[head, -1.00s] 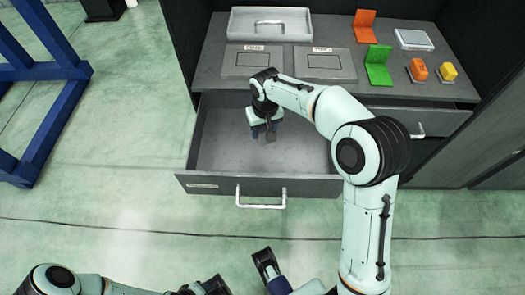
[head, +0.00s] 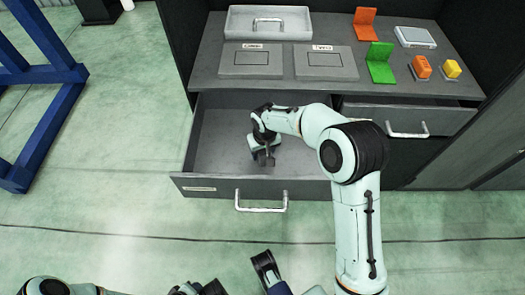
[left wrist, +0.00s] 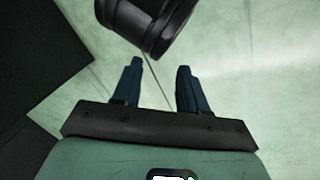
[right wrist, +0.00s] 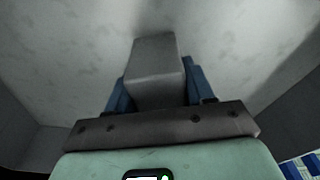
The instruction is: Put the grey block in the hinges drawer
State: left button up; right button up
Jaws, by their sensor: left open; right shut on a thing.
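The grey block (right wrist: 155,68) is held between the blue fingers of my right gripper (right wrist: 155,90) in the right wrist view. The right gripper (head: 264,160) reaches down inside the open left drawer (head: 215,140) in the head view, near its front wall. A light grey drawer surface lies beyond the block; whether the block touches it I cannot tell. The drawer's front label is too small to read. My left gripper (left wrist: 160,88) is open and empty, with green floor beyond it in the left wrist view.
The counter above holds a grey tray (head: 268,22), two lidded panels, green (head: 380,65) and orange (head: 365,24) brackets, a scale (head: 414,37) and small orange and yellow blocks. A right-hand drawer (head: 410,118) stands beside the open one. A blue frame (head: 45,100) stands at left.

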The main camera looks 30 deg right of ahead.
jog(key=shift+f, duration=0.1)
jog(key=o, duration=1.2)
jog(key=shift+c, duration=0.2)
pick_arm(q)
jog(key=shift+w+f, duration=0.1)
jog(key=shift+w, duration=0.05)
jog(key=s+d+r+g+p, duration=0.1)
jog(key=s+d+r+p, duration=0.1)
jog(key=s+r, duration=0.1)
jog(key=shift+s+r+h+p, duration=0.2)
jog(key=shift+s+h+p, duration=0.2)
jog(key=shift+s, duration=0.4)
pick_arm(e)
jog(key=r, duration=0.4)
jog(key=s+r, duration=0.1)
jog(key=r, duration=0.7)
jog(key=shift+s+a+r, duration=0.1)
jog(key=shift+s, duration=0.15)
pick_arm(q)
jog(key=shift+r, duration=0.1)
